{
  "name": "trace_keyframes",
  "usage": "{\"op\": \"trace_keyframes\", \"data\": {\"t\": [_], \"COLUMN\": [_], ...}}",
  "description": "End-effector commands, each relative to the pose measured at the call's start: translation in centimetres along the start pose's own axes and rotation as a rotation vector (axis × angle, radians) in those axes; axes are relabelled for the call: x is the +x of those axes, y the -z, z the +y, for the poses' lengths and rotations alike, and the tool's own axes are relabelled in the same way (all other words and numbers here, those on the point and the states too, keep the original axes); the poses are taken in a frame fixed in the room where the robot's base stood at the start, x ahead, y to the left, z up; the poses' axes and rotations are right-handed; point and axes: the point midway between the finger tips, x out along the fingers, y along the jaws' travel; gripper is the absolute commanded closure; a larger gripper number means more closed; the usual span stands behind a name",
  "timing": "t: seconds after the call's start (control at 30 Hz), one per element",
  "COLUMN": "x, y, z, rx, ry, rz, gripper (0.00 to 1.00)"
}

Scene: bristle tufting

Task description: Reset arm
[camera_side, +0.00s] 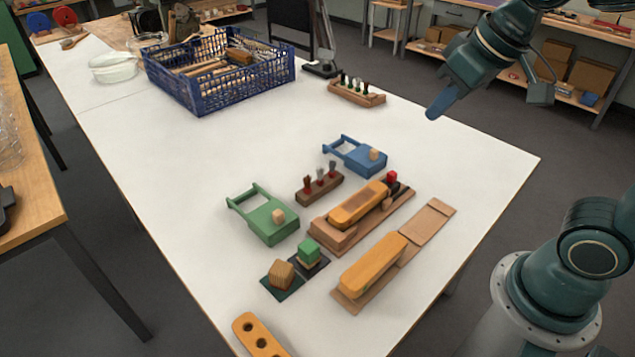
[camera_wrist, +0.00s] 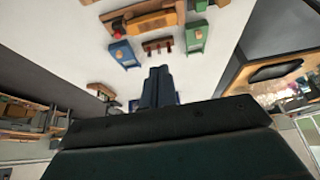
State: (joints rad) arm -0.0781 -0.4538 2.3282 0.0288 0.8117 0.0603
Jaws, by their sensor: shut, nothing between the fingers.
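My gripper (camera_side: 434,112) is raised above the far right part of the white table (camera_side: 240,150) in the side view, clear of every object. Its blue fingers are together with nothing between them. In the wrist view the shut fingers (camera_wrist: 158,78) point toward the table's work pieces, with the dark gripper body filling the lower part. My arm comes in from the upper right of the side view, and my base stands at the right edge beside the table.
On the table are a green tray (camera_side: 265,222), a blue tray (camera_side: 357,157), a small peg rack (camera_side: 319,187), and orange wooden brush bodies (camera_side: 373,265) on wooden fixtures. A blue crate (camera_side: 215,95) stands at the back left. Another rack (camera_side: 357,97) is near the far edge. The table's middle left is clear.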

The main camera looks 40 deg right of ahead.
Motion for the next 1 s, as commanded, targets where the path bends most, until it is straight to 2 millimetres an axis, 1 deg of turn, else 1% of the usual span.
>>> {"op": "trace_keyframes", "data": {"t": [0.03, 0.2, 0.4, 0.6, 1.0], "x": [-0.6, -1.8, -2.4, -2.5, -2.5], "y": [-1.1, -4.3, -7.0, -7.9, -7.9], "z": [0.3, 1.0, 1.4, 1.5, 1.5], "rx": [0.000, -0.003, -0.009, -0.011, -0.012], "ry": [-0.002, -0.008, -0.012, -0.014, -0.014], "rz": [0.009, 0.023, 0.034, 0.036, 0.036], "gripper": [1.00, 1.00, 1.00, 1.00, 1.00]}}
